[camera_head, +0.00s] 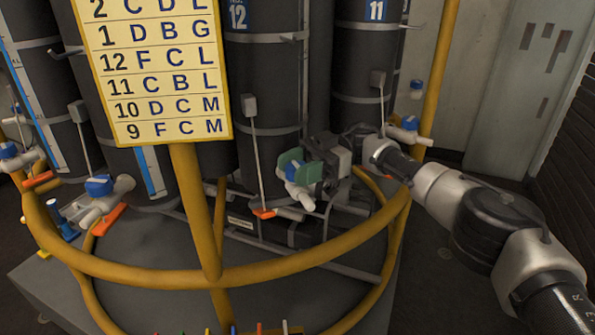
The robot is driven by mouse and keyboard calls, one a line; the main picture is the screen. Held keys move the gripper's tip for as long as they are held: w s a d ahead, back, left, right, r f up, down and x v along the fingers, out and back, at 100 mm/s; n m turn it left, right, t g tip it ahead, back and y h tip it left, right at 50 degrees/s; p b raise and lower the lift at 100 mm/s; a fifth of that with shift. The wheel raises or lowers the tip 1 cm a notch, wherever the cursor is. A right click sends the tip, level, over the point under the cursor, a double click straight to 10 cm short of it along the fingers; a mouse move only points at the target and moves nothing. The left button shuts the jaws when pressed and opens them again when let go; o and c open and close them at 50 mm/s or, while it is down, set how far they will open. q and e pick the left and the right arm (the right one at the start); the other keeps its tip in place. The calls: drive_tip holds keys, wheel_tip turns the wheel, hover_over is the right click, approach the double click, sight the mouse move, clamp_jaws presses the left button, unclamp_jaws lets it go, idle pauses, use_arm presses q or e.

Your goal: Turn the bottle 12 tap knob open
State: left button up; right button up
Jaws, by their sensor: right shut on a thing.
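Bottle 12 (258,85) is a dark upright cylinder with a blue number label (237,16) near the top of the picture. Its tap (301,195) has a pale body and a blue knob (291,171) in front of the bottle's lower right. My right gripper (296,166) reaches in from the right, with green finger pads around the blue knob. It is shut on the knob, which the pads partly hide. The knob's exact turn angle is hard to tell. My left gripper is not in view.
A yellow rail (265,273) curves around the bottles, and a yellow sign (158,80) with letters stands on a post at left. Other blue-knobbed taps, such as one at left (99,185) and one at right (409,123), are nearby. Bottle 11 (362,75) stands to the right.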

drive_tip(key=shift+r, duration=0.1)
drive_tip(key=o, duration=0.9)
drive_tip(key=shift+a, duration=0.1)
wheel_tip(320, 180, up, 4)
drive_tip(key=shift+r, duration=0.2)
drive_tip(key=s+d+r, duration=0.2)
drive_tip(key=d, duration=0.1)
drive_tip(key=s+d+r, duration=0.2)
drive_tip(key=d, duration=0.1)
drive_tip(key=s+d+r+b, duration=0.1)
drive_tip(key=s+d+r, duration=0.1)
drive_tip(key=d, duration=0.2)
drive_tip(key=shift+r, duration=0.25)
